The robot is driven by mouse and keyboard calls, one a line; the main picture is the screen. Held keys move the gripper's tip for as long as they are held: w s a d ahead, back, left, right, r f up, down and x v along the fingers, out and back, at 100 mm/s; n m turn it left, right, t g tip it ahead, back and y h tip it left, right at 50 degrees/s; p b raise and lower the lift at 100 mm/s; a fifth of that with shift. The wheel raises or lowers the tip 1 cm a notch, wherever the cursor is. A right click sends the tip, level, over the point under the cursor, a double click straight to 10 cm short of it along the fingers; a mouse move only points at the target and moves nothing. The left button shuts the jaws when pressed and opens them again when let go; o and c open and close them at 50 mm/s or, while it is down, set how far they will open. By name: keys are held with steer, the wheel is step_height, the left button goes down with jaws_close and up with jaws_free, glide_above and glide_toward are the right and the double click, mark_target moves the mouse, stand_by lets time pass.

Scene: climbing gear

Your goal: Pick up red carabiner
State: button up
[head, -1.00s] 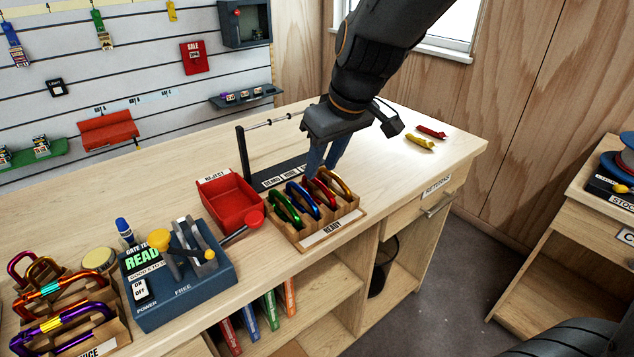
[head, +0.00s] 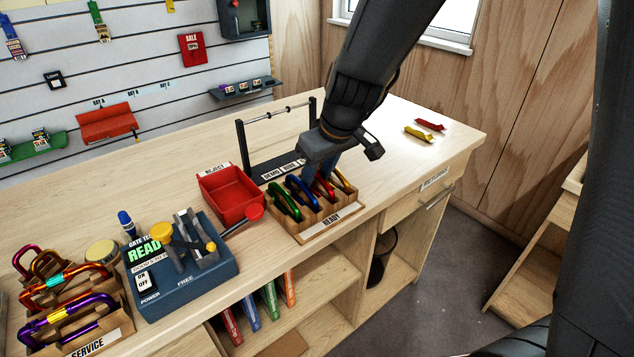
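The red carabiner (head: 325,189) stands in a slot of the wooden READY rack (head: 331,219), between a blue carabiner (head: 301,195) and a yellow one (head: 344,182). A green carabiner (head: 285,204) stands at the rack's left end. My gripper (head: 318,177) points down over the rack. Its fingertips are low, at the top of the red carabiner, and partly hide it. I cannot tell whether the fingers touch or clasp it. The red carabiner still sits down in the rack.
A red REJECT bin (head: 231,197) stands left of the rack, and a blue gate tester (head: 180,265) stands further left. A dark stand with a rail (head: 280,113) is just behind. The SERVICE rack (head: 104,341) holds more carabiners. The bench's right end is mostly clear.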

jaws_close()
step_height(320, 180, up, 10)
steer(key=shift+r+b, duration=0.1)
steer(key=shift+b, duration=0.2)
stand_by(0.3)
stand_by(0.5)
